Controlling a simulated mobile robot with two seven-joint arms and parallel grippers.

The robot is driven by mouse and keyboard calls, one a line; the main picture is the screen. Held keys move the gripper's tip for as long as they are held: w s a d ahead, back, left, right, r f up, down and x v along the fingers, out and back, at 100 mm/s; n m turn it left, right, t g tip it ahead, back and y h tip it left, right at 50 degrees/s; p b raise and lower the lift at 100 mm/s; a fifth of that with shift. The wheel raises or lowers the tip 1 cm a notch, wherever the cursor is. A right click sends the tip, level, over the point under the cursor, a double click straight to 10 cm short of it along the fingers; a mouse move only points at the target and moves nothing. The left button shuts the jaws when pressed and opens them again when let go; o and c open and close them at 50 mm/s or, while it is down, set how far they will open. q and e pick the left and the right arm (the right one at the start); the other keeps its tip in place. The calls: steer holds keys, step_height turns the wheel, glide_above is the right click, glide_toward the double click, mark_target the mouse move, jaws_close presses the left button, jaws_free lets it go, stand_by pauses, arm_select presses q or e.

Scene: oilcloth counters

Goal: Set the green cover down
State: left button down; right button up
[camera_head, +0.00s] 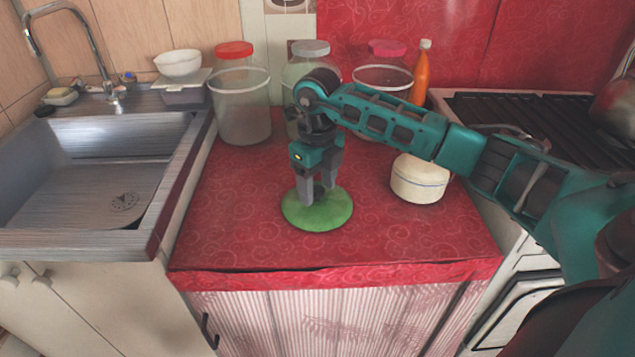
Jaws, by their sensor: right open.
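The green cover (327,218) is a flat round disc lying on the red oilcloth counter (240,235), near the middle. My right gripper (318,198) points straight down over the cover, its two grey fingers apart and their tips at its upper surface. Whether the tips touch the cover, I cannot tell. The fingers hide a small part of the cover's middle. My left gripper is not in view.
A white round pot (419,180) stands right of the cover, under my right arm. Clear jars, one red-lidded (242,112), and an orange bottle (421,75) line the back. A sink (90,180) is left, a stove (530,120) right. The counter's front is clear.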

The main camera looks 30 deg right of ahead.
mark_target(318, 190)
steer(key=shift+r, duration=0.15)
arm_select(q)
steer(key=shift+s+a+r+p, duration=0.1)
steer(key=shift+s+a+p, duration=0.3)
steer(key=shift+p, duration=0.45)
arm_select(e)
step_height(318, 190, up, 12)
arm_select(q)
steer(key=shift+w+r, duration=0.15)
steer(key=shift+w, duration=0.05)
